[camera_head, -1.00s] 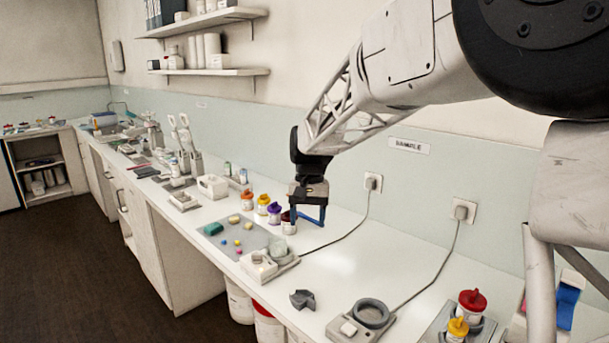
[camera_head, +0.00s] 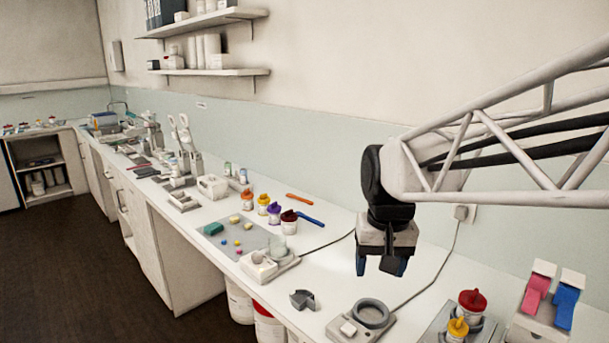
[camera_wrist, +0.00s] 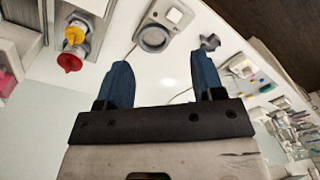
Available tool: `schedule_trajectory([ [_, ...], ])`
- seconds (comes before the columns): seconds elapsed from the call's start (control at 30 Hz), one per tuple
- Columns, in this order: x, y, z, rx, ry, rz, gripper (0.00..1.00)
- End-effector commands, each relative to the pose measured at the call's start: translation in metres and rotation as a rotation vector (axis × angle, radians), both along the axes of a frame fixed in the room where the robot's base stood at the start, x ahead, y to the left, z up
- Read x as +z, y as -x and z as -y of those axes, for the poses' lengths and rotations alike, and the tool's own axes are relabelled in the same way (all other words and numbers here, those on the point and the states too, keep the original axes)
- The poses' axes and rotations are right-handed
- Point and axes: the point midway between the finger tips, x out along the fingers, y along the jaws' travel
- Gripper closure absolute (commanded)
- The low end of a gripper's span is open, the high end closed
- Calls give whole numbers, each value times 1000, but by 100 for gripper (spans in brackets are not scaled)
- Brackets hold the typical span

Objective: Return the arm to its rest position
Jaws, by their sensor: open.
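My gripper (camera_head: 382,266) hangs above the right part of the white counter in the head view, its blue fingers pointing down. In the wrist view its two blue fingers (camera_wrist: 163,85) are spread apart with nothing between them. It is open and empty, clear of the objects on the counter. My arm reaches in from the right side of the head view.
Below and left of the gripper stand a grey ring device (camera_head: 371,313) and a dark grey angular block (camera_head: 302,299). Red-lidded (camera_head: 472,301) and yellow-lidded (camera_head: 457,328) jars and a pink-and-blue holder (camera_head: 549,303) stand at right. Several lidded jars line the counter further left.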

Motion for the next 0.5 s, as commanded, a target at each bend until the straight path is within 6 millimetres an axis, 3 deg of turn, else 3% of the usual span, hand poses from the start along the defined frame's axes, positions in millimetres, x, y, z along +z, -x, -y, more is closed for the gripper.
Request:
schedule_trajectory([
  [0.5,-33,117,40,-2,29,122,38],
])
